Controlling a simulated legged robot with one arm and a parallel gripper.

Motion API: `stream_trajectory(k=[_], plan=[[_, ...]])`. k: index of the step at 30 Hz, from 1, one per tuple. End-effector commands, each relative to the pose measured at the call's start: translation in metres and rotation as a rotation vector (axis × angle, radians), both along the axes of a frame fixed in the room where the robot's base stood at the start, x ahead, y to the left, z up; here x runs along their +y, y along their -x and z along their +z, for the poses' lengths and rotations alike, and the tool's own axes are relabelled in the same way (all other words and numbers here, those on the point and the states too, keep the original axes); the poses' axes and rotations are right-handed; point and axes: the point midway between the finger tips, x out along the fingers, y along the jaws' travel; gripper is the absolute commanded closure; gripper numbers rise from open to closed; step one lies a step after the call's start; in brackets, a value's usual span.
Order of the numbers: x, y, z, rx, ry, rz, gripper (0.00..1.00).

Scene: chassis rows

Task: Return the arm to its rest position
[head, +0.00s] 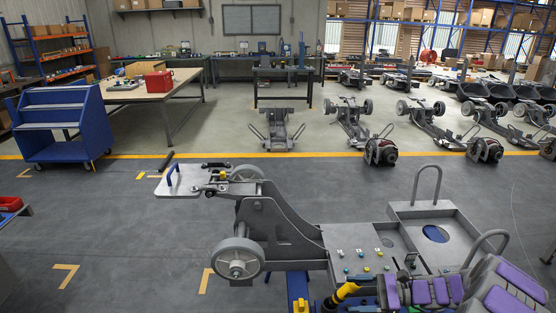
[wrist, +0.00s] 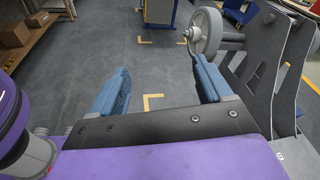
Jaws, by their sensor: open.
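My gripper (wrist: 161,84) is open in the wrist view, its two blue-padded fingers wide apart. Only the floor shows between them, so it is empty. My purple arm (head: 510,285) shows at the lower right of the head view, folded low beside a grey chassis (head: 285,235). The fingers cannot be made out in the head view. The same chassis stands at the right of the wrist view (wrist: 262,55), with its wheel (wrist: 206,32) beyond the right finger. I cannot tell whether the arm touches the chassis.
A blue cart (head: 62,125) and a workbench (head: 160,88) stand at the left. Several more chassis (head: 350,120) stand in rows beyond the yellow floor line (head: 250,155). Boxes on a shelf (wrist: 15,34) show in the wrist view. The grey floor (head: 110,220) at the left is mostly clear.

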Motion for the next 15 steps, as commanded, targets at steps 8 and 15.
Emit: stream_trajectory(k=[8,15], plan=[[0.064,0.038,0.061,-0.098,0.148,0.246,0.21],[0.114,0.087,0.098,-0.185,0.303,0.451,0.21]])
